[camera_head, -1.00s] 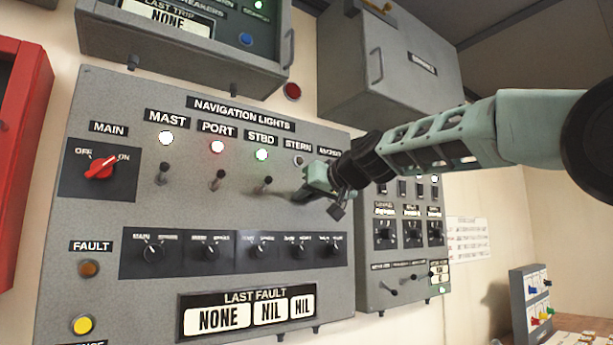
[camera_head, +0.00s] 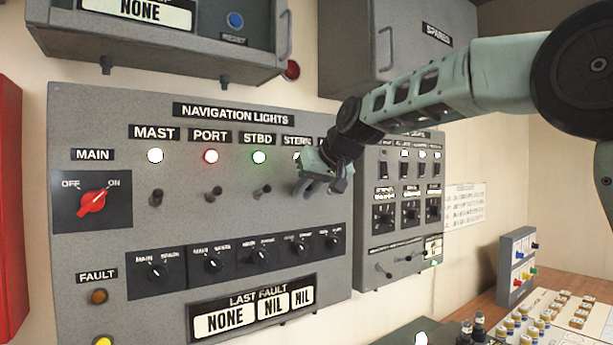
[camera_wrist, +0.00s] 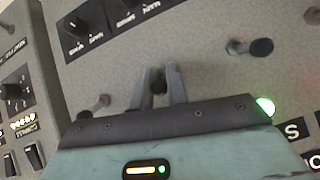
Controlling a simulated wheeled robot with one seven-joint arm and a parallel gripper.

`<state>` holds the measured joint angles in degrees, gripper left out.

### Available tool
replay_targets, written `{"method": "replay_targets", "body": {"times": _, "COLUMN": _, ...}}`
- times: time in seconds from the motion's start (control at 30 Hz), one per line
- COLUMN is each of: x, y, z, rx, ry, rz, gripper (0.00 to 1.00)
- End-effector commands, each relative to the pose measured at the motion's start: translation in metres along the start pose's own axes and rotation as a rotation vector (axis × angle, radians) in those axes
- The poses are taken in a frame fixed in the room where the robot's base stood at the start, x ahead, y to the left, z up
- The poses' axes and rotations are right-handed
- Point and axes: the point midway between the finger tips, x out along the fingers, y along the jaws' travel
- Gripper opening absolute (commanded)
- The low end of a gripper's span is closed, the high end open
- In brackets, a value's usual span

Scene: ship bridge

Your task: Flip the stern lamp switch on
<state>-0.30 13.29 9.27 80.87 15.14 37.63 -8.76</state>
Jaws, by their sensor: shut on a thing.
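The navigation lights panel (camera_head: 110,225) has a row of lamps with toggle switches below. The stern label (camera_head: 297,141) is partly covered by my arm, and the stern lamp (camera_head: 297,156) beneath it glows white. My gripper (camera_head: 312,187) is at the panel below this lamp and hides most of the stern switch in the head view. In the wrist view, my gripper (camera_wrist: 159,76) is shut on the dark stern switch lever (camera_wrist: 158,83), one finger on each side.
The mast lamp (camera_head: 155,156), port lamp (camera_head: 211,156) and STBD lamp (camera_head: 259,157) are lit. The red main knob (camera_head: 93,201) points toward ON. Another toggle (camera_wrist: 97,104) stands close beside my gripper in the wrist view. A second switch panel (camera_head: 400,230) is to the right.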

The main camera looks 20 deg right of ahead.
Motion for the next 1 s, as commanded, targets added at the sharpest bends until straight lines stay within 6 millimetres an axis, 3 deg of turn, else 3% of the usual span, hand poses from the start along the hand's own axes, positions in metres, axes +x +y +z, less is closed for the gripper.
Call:
{"method": "replay_targets", "body": {"times": 0.57, "x": -0.0003, "y": 0.0001, "z": -0.0010, "rx": 0.001, "ry": -0.022, "rz": 0.005, "gripper": 0.00}}
{"method": "replay_targets", "body": {"times": 0.6, "x": -0.0003, "y": 0.0001, "z": -0.0010, "rx": 0.001, "ry": -0.022, "rz": 0.005, "gripper": 0.18}}
{"method": "replay_targets", "body": {"times": 0.67, "x": -0.0003, "y": 0.0000, "z": -0.0011, "rx": 0.001, "ry": -0.022, "rz": 0.005, "gripper": 0.35}}
{"method": "replay_targets", "body": {"times": 1.0, "x": -0.0022, "y": 0.0000, "z": -0.0010, "rx": 0.001, "ry": -0.021, "rz": 0.004, "gripper": 0.37}}
